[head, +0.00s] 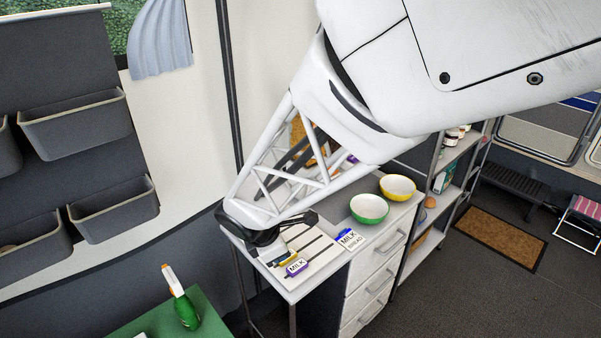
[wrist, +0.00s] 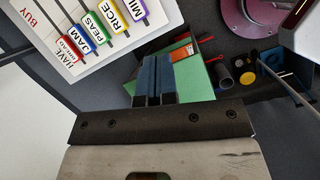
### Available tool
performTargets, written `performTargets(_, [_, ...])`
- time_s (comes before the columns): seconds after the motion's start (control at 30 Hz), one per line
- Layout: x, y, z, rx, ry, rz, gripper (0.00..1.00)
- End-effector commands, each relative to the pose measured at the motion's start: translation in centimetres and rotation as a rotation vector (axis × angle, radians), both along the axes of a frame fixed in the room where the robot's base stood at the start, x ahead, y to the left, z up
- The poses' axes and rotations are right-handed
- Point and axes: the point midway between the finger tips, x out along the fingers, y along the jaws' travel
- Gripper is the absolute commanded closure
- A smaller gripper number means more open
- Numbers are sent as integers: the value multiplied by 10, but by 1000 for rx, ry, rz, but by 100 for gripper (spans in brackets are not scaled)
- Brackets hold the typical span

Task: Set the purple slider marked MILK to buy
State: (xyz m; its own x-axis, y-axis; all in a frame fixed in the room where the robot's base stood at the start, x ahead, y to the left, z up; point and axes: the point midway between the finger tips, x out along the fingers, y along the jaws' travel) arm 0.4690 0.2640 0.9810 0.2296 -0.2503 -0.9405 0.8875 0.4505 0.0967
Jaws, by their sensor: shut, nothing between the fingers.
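The purple slider marked MILK (head: 297,267) sits at the near edge of a white slider board (head: 322,262) on the counter. It also shows in the wrist view (wrist: 139,9), partly cut off by the top edge, at the end of a row with the RICE, PEAS, JAM and BREAD sliders. In that view the row lies by the HAVE label (wrist: 68,58); the red BUY label (wrist: 18,18) is at the other end of the slots. My gripper (head: 314,217) is shut and empty over the far part of the board, apart from the MILK slider. Its fingers (wrist: 153,58) show closed together.
A small white card with writing (head: 352,240) stands beside the board. A green bowl (head: 369,209) and a yellow bowl (head: 397,188) stand farther right on the counter. A green spray bottle (head: 184,308) stands on a green surface at front left.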

Motion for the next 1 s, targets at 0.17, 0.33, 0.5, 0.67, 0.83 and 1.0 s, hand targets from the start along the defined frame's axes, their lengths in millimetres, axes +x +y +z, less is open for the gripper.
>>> performTargets(0.17, [-2,37,-25,-61,33,195,100])
performTargets(0.33, [-4,55,-37,-89,48,294,100])
performTargets(0.5, [-5,58,-40,-97,52,318,100])
performTargets(0.67, [-5,58,-40,-97,52,316,100])
performTargets(0.83, [-4,57,-41,-97,52,314,100])
performTargets(1.0, [-3,56,-46,-97,53,313,100])
